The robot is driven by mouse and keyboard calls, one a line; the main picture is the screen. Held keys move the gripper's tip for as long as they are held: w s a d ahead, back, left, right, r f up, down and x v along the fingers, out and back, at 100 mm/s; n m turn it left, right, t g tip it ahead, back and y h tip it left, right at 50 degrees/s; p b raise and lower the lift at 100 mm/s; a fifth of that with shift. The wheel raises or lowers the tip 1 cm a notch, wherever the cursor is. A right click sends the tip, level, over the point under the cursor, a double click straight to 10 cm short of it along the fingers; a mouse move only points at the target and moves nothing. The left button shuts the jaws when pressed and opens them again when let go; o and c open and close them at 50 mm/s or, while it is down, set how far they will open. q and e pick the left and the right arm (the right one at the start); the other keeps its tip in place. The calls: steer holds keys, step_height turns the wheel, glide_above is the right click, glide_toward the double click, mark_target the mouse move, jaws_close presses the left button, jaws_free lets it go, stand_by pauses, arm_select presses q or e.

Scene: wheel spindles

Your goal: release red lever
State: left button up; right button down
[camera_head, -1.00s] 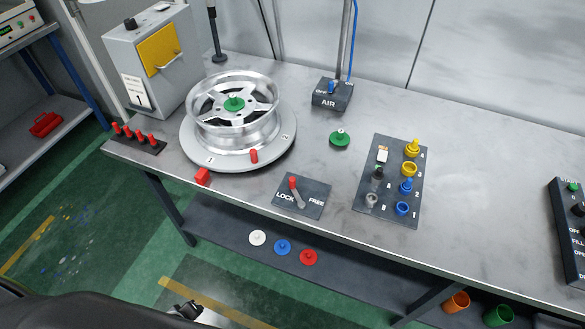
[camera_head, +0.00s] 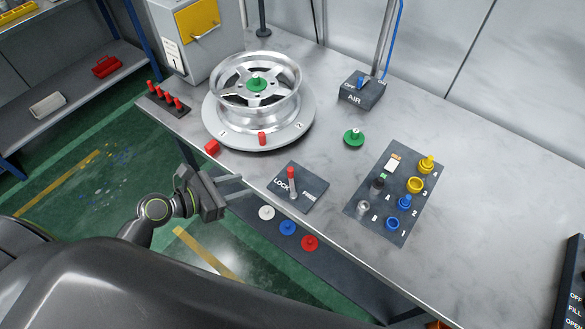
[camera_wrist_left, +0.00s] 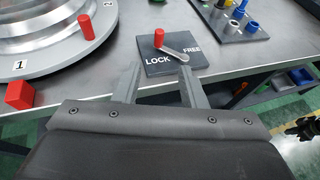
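The red lever (camera_head: 291,177) has a red knob on a short grey arm and is mounted on a dark plate (camera_head: 313,200) marked LOCK and FREE, near the table's front edge. In the left wrist view, the lever's red knob (camera_wrist_left: 159,38) is on the LOCK side, and its arm slants right and down toward the viewer. My left gripper (camera_head: 241,187) is open and empty, left of the plate by the table's front edge. In the left wrist view, its two fingers (camera_wrist_left: 160,84) are spread apart and point at the plate, short of the lever. My right gripper is not clearly identifiable.
A wheel rim (camera_head: 255,100) sits on a round turntable (camera_head: 225,137) behind left, with a red block (camera_head: 212,147) at its edge. A board with coloured knobs (camera_head: 388,235) is on the right. Discs lie on the shelf below. An AIR box (camera_head: 361,95) stands behind.

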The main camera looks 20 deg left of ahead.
mark_target(291, 171)
arm_select(q)
steer(key=p+x, duration=0.1)
steer(key=x, duration=1.5)
steer(key=shift+w+f+p, duration=0.3)
steer(key=shift+w+f, duration=0.05)
steer(key=shift+d, duration=0.1)
jaws_close()
